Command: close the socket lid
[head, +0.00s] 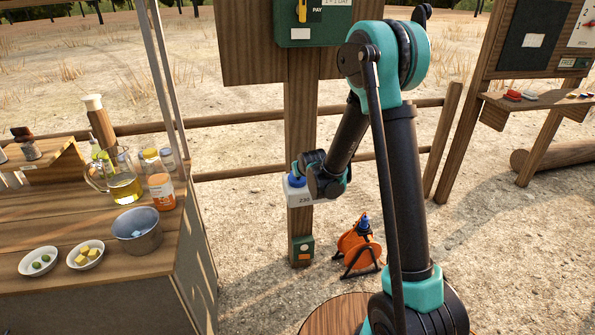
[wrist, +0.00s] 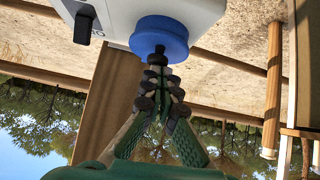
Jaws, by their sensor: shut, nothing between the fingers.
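A white socket box (head: 307,199) marked 230 is fixed to a wooden post, with a blue round lid (head: 297,181) on it, mostly hidden behind my arm in the head view. In the wrist view the box (wrist: 120,14) is at the top, with the blue lid (wrist: 172,32) jutting from it. My gripper (wrist: 158,55) is shut and empty. Its fingertips overlap the lower edge of the blue part; I cannot tell whether they touch it, or how far open the lid is. In the head view my fingers are hidden behind the wrist.
An orange cable reel (head: 358,244) stands on the ground right of the post. A green box (head: 302,251) is low on the post. A wooden counter (head: 190,243) with bowls and jars is at left. A rail fence (head: 236,173) runs behind.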

